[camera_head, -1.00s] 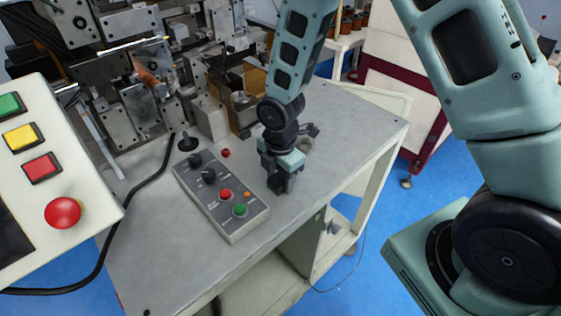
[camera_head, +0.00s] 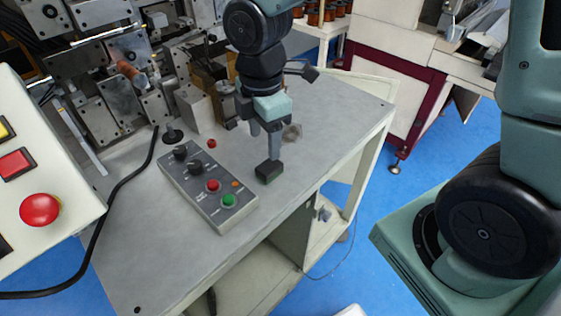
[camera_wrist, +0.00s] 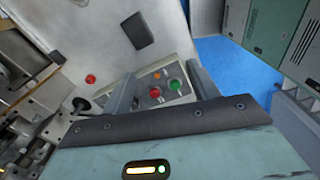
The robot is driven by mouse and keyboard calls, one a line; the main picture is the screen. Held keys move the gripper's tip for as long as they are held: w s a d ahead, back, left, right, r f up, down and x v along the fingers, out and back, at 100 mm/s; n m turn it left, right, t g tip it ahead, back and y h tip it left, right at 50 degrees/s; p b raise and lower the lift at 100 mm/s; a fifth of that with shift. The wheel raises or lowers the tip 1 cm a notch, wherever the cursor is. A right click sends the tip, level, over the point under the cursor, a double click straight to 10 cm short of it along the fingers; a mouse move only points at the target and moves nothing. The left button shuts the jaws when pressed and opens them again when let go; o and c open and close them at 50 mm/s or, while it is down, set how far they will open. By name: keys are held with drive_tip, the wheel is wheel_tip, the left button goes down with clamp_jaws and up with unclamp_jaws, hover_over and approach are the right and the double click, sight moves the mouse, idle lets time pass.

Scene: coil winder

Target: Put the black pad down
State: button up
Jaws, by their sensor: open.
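The black pad (camera_head: 269,173) lies on the grey tabletop (camera_head: 320,145), to the right of the control box. In the wrist view the pad (camera_wrist: 138,31) lies flat on the bare table, near the top. My gripper (camera_head: 264,144) is open and empty above the table, and one finger overlaps the pad's far edge in the head view. In the wrist view the two fingers (camera_wrist: 160,88) stand apart with the control box showing between them, and the pad is clear of both.
The grey control box (camera_head: 208,187) with knobs and red and green buttons lies beside the pad. A small red button (camera_head: 211,143) and the metal winder (camera_head: 125,75) are behind it. A black cable (camera_head: 125,185) runs along the left. The table's front right is clear.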

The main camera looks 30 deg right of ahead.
drive_tip(key=s+a+r+m, duration=0.2)
drive_tip(key=s+m, duration=0.3)
drive_tip(key=s, duration=0.3)
drive_tip(key=s+a+r+m, duration=0.1)
drive_tip(key=s+r+m, duration=0.1)
drive_tip(key=s+m, duration=0.4)
drive_tip(key=shift+s+a+r, duration=0.15)
drive_tip(key=shift+s+a, duration=0.25)
drive_tip(key=shift+s, duration=0.7)
